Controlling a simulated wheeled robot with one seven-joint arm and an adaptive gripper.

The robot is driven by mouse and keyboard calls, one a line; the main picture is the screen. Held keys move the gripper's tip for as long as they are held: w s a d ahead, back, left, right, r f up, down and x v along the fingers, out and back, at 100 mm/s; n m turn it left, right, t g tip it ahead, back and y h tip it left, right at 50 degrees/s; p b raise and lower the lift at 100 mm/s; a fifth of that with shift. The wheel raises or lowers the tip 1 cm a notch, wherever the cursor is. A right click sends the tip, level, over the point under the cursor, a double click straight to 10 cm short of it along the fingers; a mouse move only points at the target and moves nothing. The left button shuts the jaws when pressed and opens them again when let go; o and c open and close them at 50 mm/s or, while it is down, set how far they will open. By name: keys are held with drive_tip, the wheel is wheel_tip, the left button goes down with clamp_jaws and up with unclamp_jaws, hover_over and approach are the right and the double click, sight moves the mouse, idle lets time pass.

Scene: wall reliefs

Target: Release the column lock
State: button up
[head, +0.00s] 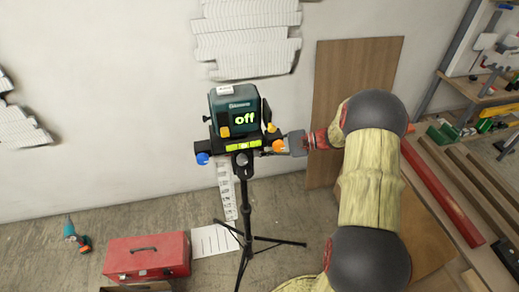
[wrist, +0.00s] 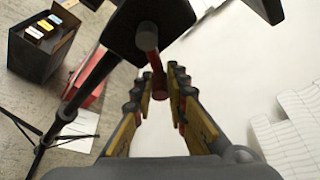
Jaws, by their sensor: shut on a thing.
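A dark green laser level (head: 235,112) with a lit "off" display sits on a black tripod (head: 245,200). A yellow bubble vial (head: 243,145) is below it, with a blue knob (head: 202,159) at left and an orange knob (head: 279,146) at right. My gripper (head: 283,147) reaches in from the right, at the orange knob. The contact is partly hidden. I cannot tell which part is the column lock.
A red toolbox (head: 147,258) and a drill (head: 75,235) are on the floor at left. A brown board (head: 340,75) leans on the wall behind my arm. Shelves (head: 490,95) and a bench are at right. Paper-like reliefs (head: 247,40) hang on the wall.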

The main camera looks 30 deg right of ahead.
clamp_jaws()
drive_tip(key=shift+w+d+r+n+t+b, duration=0.15)
drive_tip(key=shift+r+n+t+b, duration=0.15)
drive_tip(key=shift+n+b, duration=0.3)
drive_tip(key=shift+w+a+r+n+t+b, duration=0.1)
drive_tip(key=shift+r+n+t+b, duration=0.15)
drive_tip(key=shift+n+b, duration=0.3)
drive_tip(key=shift+w+r+n+t+y+b, duration=0.1)
drive_tip(key=shift+r+n+t+y+b, duration=0.55)
drive_tip(key=shift+n+b, duration=0.6)
drive_tip(key=shift+r, duration=0.2)
drive_tip(key=o, duration=0.6)
unclamp_jaws()
drive_tip(key=shift+o, duration=0.2)
